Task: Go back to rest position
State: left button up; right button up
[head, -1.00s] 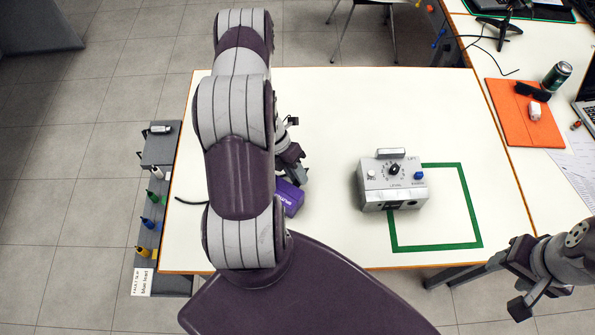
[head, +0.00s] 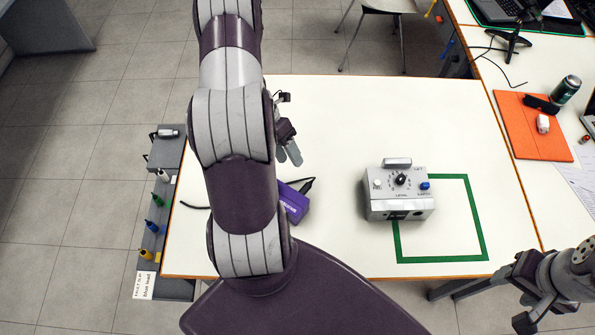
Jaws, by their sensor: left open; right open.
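My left gripper (head: 289,152) is open and empty above the white table (head: 340,130), just right of my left arm. It is apart from the purple box (head: 293,203), which lies partly hidden behind that arm with a black cable at its upper right. My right gripper (head: 524,300) is open and empty at the lower right, beyond the table's front edge. A grey control box (head: 399,207) with a black dial, a white button and a blue button stands on the table. It overlaps the left side of a green square outline (head: 440,259). Neither gripper touches it.
A grey rack (head: 165,240) with several coloured connectors stands along the table's left edge. The table's upper middle is clear.

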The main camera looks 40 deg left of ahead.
pick_arm(q)
jog(key=v, duration=0.2)
jog(key=shift+a+r, duration=0.2)
jog(key=shift+r, duration=0.15)
jog(key=d+r+n+y, duration=0.2)
jog(key=d+r+n, duration=0.2)
jog(key=n, duration=0.7)
jog(key=s+d+r+n+y, duration=0.1)
jog(key=d+r+n, duration=0.3)
jog(key=d+n, duration=0.4)
jog(key=d+r+n+t+y, duration=0.1)
jog(key=d+r+n+y, duration=0.2)
jog(key=n, duration=1.2)
jog(key=d+r, duration=0.2)
jog(key=d, duration=0.1)
jog(key=shift+s+d+n, duration=0.3)
jog(key=shift+s+n, duration=0.05)
jog(key=shift+n, duration=0.05)
